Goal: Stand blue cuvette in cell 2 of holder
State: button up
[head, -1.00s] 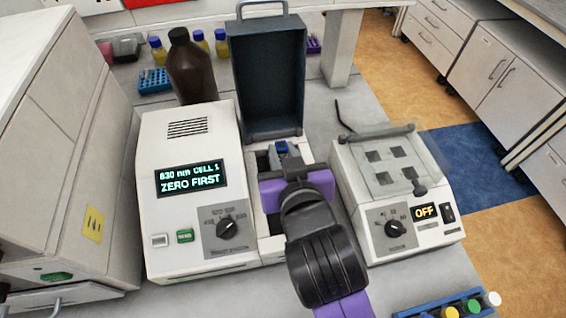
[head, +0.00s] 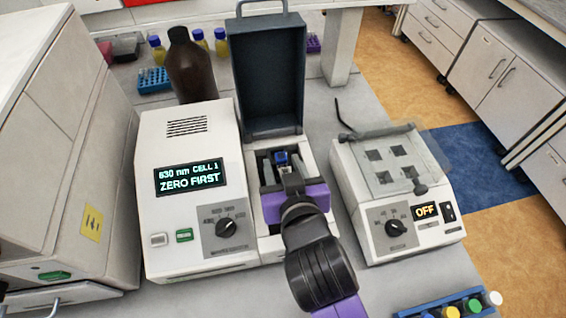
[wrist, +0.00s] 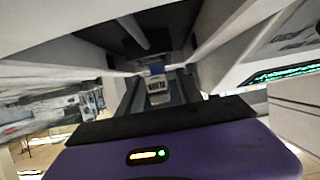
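The blue cuvette (head: 281,157) stands inside the open sample well of the photometer, its blue top showing. In the wrist view the cuvette (wrist: 157,90) shows a pale label, between and beyond my fingers. My gripper (head: 282,166) reaches into the well from the front, with one grey finger on each side of the cuvette and a gap between them. The holder (head: 262,155) in the well is mostly hidden by my gripper, so I cannot read which cell the cuvette is in or see its base.
The photometer (head: 150,130) reads "630 nm CELL 1 ZERO FIRST". Its dark lid (head: 268,80) stands open behind the well. A heater block (head: 400,190) reading OFF is close on the right. A brown bottle (head: 192,70) stands behind. A tube rack (head: 450,308) is at front right.

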jog(key=shift+r, duration=0.1)
jog(key=shift+r, duration=0.25)
jog(key=p+v, duration=0.1)
jog(key=v, duration=0.9)
jog(key=shift+r, duration=0.2)
jog(key=shift+p+v, duration=0.75)
jog(key=shift+v, duration=0.2)
jog(key=shift+f, duration=0.15)
